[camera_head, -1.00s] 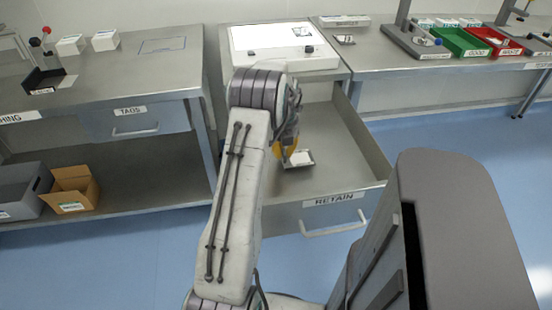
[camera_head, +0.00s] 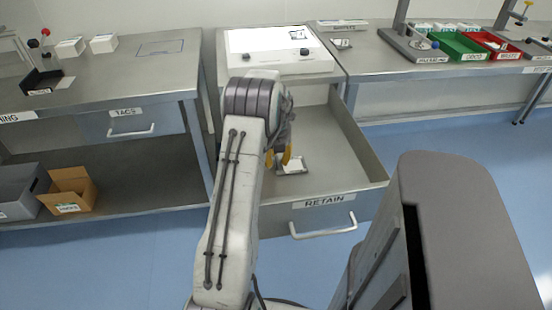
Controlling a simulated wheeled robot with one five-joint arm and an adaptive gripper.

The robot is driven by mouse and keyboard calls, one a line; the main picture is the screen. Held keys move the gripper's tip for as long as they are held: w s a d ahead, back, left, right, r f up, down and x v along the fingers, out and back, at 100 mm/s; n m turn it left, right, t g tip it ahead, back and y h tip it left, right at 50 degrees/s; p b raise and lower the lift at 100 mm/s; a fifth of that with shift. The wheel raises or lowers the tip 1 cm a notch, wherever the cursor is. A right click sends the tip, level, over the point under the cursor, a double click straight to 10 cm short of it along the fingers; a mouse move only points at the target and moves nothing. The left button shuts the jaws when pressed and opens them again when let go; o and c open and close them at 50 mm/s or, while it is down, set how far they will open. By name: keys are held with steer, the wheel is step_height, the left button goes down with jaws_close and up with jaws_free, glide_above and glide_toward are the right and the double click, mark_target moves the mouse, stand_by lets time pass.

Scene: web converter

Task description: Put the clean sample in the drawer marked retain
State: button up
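The drawer marked RETAIN (camera_head: 335,145) is pulled open under the middle bench. A small pale sample (camera_head: 293,165) with a dark edge lies flat inside it, toward the left. I cannot read any mark on it from here. My gripper (camera_head: 278,158) points down into the drawer, just left of the sample and partly in front of it. Its two yellow fingertips show apart, with nothing visible held between them. Whether a fingertip touches the sample is hard to tell.
A similar small item (camera_head: 341,43) lies on the right bench, near a green bin (camera_head: 459,47) and a red bin (camera_head: 497,45). A white panel (camera_head: 278,50) sits above the drawer. The TAGS drawer (camera_head: 131,122) at left is shut. The retain drawer's right side is empty.

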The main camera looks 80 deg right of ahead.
steer(key=shift+r, duration=0.15)
step_height(320, 180, up, 12)
steer(key=p, duration=0.1)
steer(key=shift+a, duration=0.45)
steer(key=w+a+r+m, duration=0.2)
steer(key=w+a+r, duration=0.1)
steer(key=w+a, duration=0.4)
steer(key=w+a+r+m, duration=0.25)
steer(key=w+a, duration=0.25)
steer(key=w, duration=0.4)
steer(key=w+a+r+m+t, duration=0.1)
steer(key=w+a, duration=0.2)
steer(key=a, duration=0.3)
steer(key=w+a+r+m, duration=0.2)
steer(key=w+a, duration=0.2)
steer(key=a, duration=0.2)
steer(key=a+m+t, duration=0.1)
steer(key=a+m, duration=0.3)
steer(key=a, duration=1.3)
steer(key=s+a+f+m+t, duration=0.1)
steer(key=s+a+m, duration=0.4)
steer(key=a, duration=0.5)
steer(key=s+f, duration=0.1)
steer(key=s, duration=0.1)
steer(key=shift+s+a+f+y, duration=0.3)
steer(key=shift+s+y, duration=0.1)
